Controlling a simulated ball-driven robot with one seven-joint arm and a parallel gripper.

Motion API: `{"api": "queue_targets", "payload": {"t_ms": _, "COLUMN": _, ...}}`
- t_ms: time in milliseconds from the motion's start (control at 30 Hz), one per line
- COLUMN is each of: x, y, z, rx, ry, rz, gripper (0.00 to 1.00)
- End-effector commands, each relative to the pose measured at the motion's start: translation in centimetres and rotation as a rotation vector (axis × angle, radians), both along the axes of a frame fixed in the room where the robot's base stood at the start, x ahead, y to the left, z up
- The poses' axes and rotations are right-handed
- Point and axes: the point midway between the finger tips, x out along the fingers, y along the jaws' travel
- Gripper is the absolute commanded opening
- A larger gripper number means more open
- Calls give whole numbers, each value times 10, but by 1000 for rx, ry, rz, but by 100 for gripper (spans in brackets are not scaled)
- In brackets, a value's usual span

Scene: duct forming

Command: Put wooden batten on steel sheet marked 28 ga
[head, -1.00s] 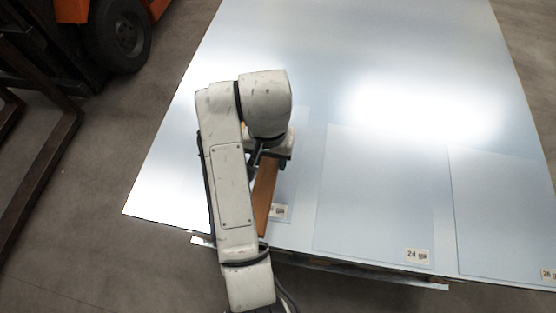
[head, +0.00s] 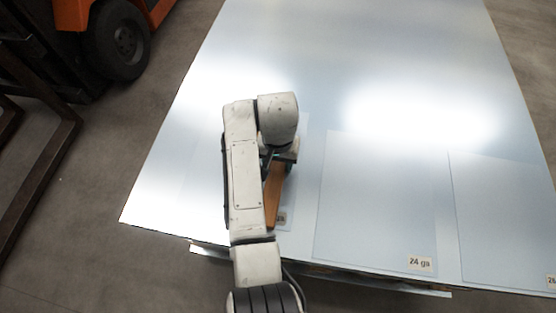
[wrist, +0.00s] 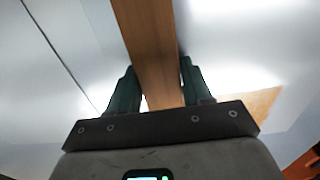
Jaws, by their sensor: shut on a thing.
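The wooden batten (head: 273,197) is a long brown strip over the left marked sheet, partly behind my arm in the head view. My gripper (head: 271,159) is shut on it. In the wrist view, the batten (wrist: 150,45) runs between my two dark green fingers. I cannot tell how far it is above the metal. The left sheet's label (head: 281,218) is mostly hidden. The middle steel sheet (head: 375,200) reads 24 ga. The right steel sheet (head: 503,215) has a label (head: 551,281) cut by the frame edge; its second digit is unclear.
The sheets lie on a large shiny metal surface (head: 330,45) with bright glare. Its far part is clear. An orange vehicle with a black wheel (head: 120,40) stands at the upper left, near a dark metal frame (head: 45,180). Grey floor surrounds it.

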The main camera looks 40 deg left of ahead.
Motion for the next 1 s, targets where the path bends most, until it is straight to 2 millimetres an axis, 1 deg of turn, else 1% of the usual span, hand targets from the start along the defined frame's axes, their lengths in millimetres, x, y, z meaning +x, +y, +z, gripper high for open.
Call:
{"api": "queue_targets", "payload": {"t_ms": 233, "x": 0, "y": 0, "z": -3, "rx": -1, "ry": -1, "rz": 0, "gripper": 11}}
{"api": "queue_targets", "payload": {"t_ms": 267, "x": 0, "y": 0, "z": -3, "rx": -1, "ry": -1, "rz": 0, "gripper": 51}}
{"api": "queue_targets", "payload": {"t_ms": 500, "x": 0, "y": 0, "z": -2, "rx": 0, "ry": 0, "rz": 0, "gripper": 74}}
{"api": "queue_targets", "payload": {"t_ms": 733, "x": 0, "y": 0, "z": -2, "rx": 0, "ry": 0, "rz": 0, "gripper": 75}}
{"api": "queue_targets", "payload": {"t_ms": 833, "x": 0, "y": 0, "z": 3, "rx": 1, "ry": 0, "rz": 0, "gripper": 75}}
{"api": "queue_targets", "payload": {"t_ms": 933, "x": 1, "y": 0, "z": 14, "rx": 2, "ry": -3, "rz": 0, "gripper": 75}}
{"api": "queue_targets", "payload": {"t_ms": 1000, "x": 1, "y": 1, "z": 26, "rx": 3, "ry": -3, "rz": -1, "gripper": 75}}
